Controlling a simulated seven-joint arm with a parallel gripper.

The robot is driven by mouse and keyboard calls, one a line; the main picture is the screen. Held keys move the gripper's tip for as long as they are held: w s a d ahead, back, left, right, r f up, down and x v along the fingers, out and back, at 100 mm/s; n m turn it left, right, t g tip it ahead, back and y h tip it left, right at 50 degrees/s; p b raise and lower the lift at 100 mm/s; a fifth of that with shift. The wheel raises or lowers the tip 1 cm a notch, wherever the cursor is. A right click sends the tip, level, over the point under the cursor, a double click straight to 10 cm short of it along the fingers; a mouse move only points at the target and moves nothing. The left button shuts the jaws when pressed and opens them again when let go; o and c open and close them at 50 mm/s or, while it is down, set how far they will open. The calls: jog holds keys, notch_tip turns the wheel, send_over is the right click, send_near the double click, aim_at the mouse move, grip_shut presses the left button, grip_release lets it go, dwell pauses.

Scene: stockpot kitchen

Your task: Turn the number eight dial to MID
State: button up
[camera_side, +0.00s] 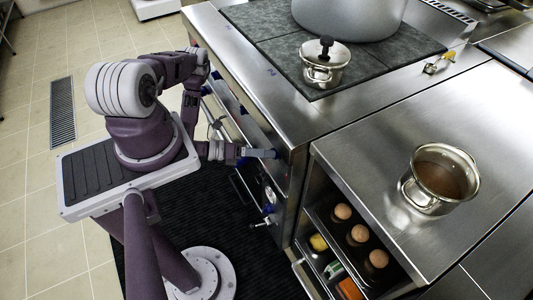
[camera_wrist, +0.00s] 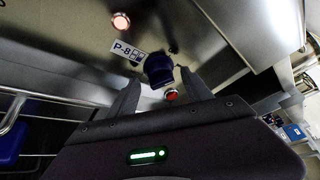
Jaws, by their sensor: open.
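The number eight dial (camera_wrist: 158,68) is a dark blue knob on the steel front panel, beside a white label reading P-8 (camera_wrist: 128,51). My gripper (camera_wrist: 160,92) is open, its two dark fingers pointing at the panel on either side of the space just below the dial. I cannot tell whether they touch it. In the side view my gripper (camera_side: 246,153) reaches the stove's front, by a blue part that looks like the dial. The dial's pointer and any MID mark are not readable.
A lit round lamp (camera_wrist: 121,22) sits near the label, and a small red one (camera_wrist: 170,94) shows between the fingers. A lidded pot (camera_side: 325,72) and a large stockpot (camera_side: 348,15) stand on the cooktop. An open pot (camera_side: 440,180) stands on the right counter.

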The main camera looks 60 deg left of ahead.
jog(key=shift+w+d+f, duration=0.15)
jog(key=shift+w+d, duration=0.1)
jog(key=shift+w, duration=0.25)
grip_shut()
jog(key=m+y, duration=0.2)
jog(key=shift+m+g, duration=0.3)
jog(key=shift+d+r+m+g+y, duration=0.1)
jog(key=shift+m+g+y, duration=0.05)
jog(key=shift+m+y, duration=0.4)
jog(key=shift+d+r+m+g+y, duration=0.1)
jog(key=shift+m+g+y, duration=0.05)
jog(key=shift+m+y, duration=0.35)
jog(key=m+y, duration=0.2)
jog(key=shift+d+m, duration=0.15)
jog(key=shift+m, duration=0.2)
jog(key=shift+m+y, duration=0.7)
jog(key=shift+y, duration=0.15)
